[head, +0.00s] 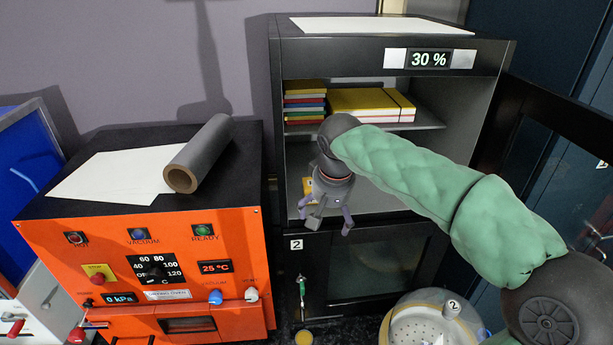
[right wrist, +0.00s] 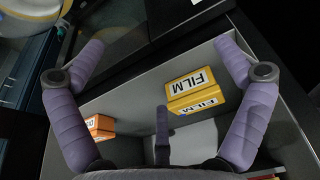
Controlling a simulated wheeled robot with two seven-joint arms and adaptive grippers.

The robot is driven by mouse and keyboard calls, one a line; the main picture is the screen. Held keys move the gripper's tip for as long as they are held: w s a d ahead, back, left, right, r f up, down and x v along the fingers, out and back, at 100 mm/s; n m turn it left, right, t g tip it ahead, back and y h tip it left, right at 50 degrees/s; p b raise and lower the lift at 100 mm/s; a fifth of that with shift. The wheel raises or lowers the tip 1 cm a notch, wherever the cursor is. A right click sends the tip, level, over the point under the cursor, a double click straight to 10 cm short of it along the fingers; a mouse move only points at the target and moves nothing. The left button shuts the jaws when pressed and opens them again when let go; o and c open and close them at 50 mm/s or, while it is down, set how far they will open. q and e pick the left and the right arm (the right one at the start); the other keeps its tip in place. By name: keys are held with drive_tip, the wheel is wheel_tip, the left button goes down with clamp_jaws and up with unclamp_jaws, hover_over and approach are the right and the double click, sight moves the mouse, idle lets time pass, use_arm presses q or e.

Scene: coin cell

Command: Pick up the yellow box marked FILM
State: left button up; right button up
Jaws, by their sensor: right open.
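The yellow box marked FILM (right wrist: 193,86) sits in the grey lower compartment of the open cabinet, its label showing upside down in the right wrist view. In the head view a small yellow patch (head: 307,186), likely this box, shows beside my right gripper, which hides the rest. My right gripper (head: 325,218) is at the compartment's front opening, fingers pointing down in the head view. In the right wrist view the gripper (right wrist: 163,72) has its purple fingers spread wide, with the box between them in the picture, apart from them. It holds nothing. My left gripper is out of view.
An orange box (right wrist: 100,126) is partly hidden behind a finger. The shelf above (head: 430,119) holds stacked coloured packs (head: 305,103) and a yellow stack (head: 362,102). The open cabinet door (head: 560,125) stands at right. An orange machine (head: 100,240) stands left, a round bowl (head: 418,325) below.

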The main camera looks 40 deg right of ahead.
sight(306, 181)
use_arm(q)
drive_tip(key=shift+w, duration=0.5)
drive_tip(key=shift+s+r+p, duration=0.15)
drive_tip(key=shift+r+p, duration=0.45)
use_arm(e)
drive_tip(key=w+d, duration=0.1)
drive_tip(key=w, duration=0.1)
drive_tip(key=w+d, duration=0.1)
drive_tip(key=w, duration=0.1)
drive_tip(key=w+d, duration=0.1)
drive_tip(key=w, duration=0.2)
drive_tip(key=shift+d+r, duration=0.15)
drive_tip(key=shift+d, duration=0.25)
drive_tip(key=shift+w+d+r, duration=0.15)
drive_tip(key=shift+w+d, duration=0.1)
drive_tip(key=shift+d, duration=0.05)
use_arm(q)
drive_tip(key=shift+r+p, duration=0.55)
use_arm(e)
drive_tip(key=w, duration=0.1)
drive_tip(key=w+d, duration=0.1)
drive_tip(key=w, duration=0.1)
drive_tip(key=shift+w+d, duration=0.25)
drive_tip(key=shift+d, duration=0.05)
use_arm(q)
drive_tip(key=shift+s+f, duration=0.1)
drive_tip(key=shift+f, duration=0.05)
use_arm(e)
drive_tip(key=shift+x, duration=1.55)
drive_tip(key=shift+s, duration=0.2)
